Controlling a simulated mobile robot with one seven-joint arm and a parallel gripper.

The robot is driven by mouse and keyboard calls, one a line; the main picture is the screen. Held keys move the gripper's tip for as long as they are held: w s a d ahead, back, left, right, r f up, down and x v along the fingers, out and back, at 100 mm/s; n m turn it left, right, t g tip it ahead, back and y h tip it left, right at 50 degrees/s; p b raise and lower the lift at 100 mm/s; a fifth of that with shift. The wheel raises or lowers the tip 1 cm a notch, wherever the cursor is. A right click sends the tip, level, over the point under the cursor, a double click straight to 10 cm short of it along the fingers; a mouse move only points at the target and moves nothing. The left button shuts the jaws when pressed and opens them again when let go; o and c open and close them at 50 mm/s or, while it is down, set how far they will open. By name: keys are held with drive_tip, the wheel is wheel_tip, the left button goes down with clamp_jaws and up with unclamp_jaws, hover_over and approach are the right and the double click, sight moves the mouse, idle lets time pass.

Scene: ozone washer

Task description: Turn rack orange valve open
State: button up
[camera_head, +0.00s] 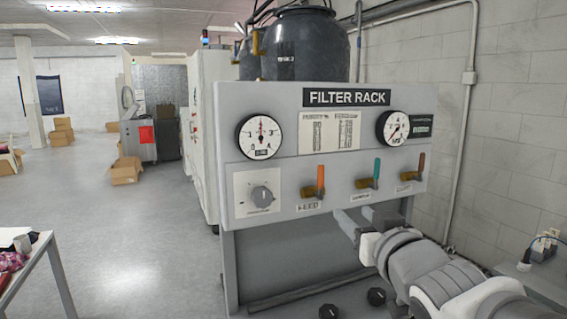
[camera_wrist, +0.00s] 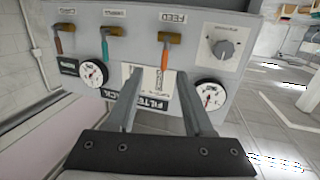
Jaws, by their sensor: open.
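The filter rack (camera_head: 275,125) is a grey panel with a row of three lever valves. The orange valve (camera_head: 314,184), labelled FEED, is leftmost, with a brass body and its handle pointing up. In the upside-down wrist view, the orange handle (camera_wrist: 165,54) hangs down from its brass body. My gripper (camera_head: 360,215) is in front of the panel, below and right of the orange valve. In the wrist view, my gripper (camera_wrist: 160,78) is open and empty, its fingertips on either side of the line of the orange handle's end. Contact cannot be told.
A teal-handled valve (camera_head: 370,174) and a brownish-orange one (camera_head: 418,167) stand right of the orange valve. A grey knob (camera_head: 262,196) is to its left. Two gauges (camera_head: 260,137) (camera_head: 392,128) are above. A white table (camera_head: 30,262) stands at lower left; the floor between is clear.

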sight(322, 177)
drive_tip(key=shift+n+t+y, duration=0.3)
drive_tip(key=shift+y, duration=0.2)
drive_tip(key=w+a+p, duration=0.1)
drive_tip(key=w, duration=0.4)
drive_tip(key=w+r+p, duration=0.1)
drive_tip(key=w, duration=0.5)
drive_tip(key=w+a+r+p, duration=0.1)
drive_tip(key=w, duration=0.5)
drive_tip(key=shift+w+a+p, duration=0.1)
drive_tip(key=shift+a+p, duration=0.2)
drive_tip(key=shift+p, duration=0.1)
clamp_jaws()
idle(0.6)
